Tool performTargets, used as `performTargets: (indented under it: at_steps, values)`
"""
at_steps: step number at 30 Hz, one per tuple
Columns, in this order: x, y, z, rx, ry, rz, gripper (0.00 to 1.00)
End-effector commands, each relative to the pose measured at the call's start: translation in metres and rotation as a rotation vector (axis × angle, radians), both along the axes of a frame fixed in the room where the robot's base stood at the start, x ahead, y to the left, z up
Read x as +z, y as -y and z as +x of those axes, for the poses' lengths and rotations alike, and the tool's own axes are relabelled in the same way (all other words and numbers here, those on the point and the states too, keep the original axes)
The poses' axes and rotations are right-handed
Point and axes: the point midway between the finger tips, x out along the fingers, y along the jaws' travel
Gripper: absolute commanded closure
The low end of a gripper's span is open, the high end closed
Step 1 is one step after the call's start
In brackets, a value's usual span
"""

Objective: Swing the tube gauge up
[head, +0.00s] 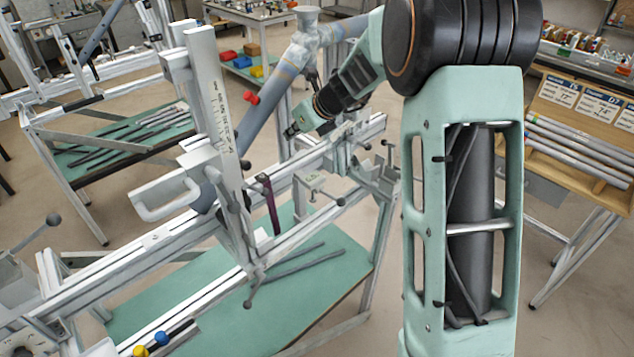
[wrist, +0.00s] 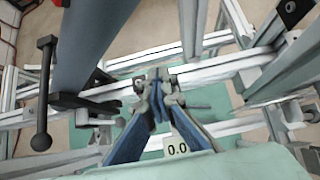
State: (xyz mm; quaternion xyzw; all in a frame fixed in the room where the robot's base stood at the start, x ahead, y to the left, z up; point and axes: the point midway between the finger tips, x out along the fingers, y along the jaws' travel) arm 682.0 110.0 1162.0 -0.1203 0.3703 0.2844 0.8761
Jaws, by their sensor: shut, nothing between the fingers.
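I cannot tell for certain which part is the tube gauge. An upright pale plate with scale marks (head: 217,95) stands on the jig rail, with a white loop handle (head: 165,200) at its left. A thick grey-blue tube (head: 262,115) slants up behind it and fills the upper left of the wrist view (wrist: 95,40). My gripper (head: 291,131) is right of the tube, above the rail. In the wrist view its blue-sided fingers (wrist: 157,78) meet at the tips, shut and empty.
A maroon upright piece (head: 270,203) and a small clamp-like bracket (head: 315,185) sit on the rails below my gripper. A black ball-ended lever (wrist: 43,100) is left in the wrist view. A green-topped table (head: 300,290) with dark rods lies beneath the jig.

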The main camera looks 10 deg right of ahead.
Motion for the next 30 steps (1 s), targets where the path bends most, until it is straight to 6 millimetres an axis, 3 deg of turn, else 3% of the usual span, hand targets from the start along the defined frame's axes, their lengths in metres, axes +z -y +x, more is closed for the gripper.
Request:
performTargets:
  at_steps: [12,20,28,30]
  values:
    - [-0.006,-0.013,0.017,0.001,-0.001,-0.001,1.00]
    - [-0.006,-0.013,0.018,0.000,0.000,0.000,1.00]
    - [-0.006,-0.013,0.018,0.000,0.000,0.000,0.72]
    - [-0.006,-0.013,0.018,0.000,0.000,0.000,0.71]
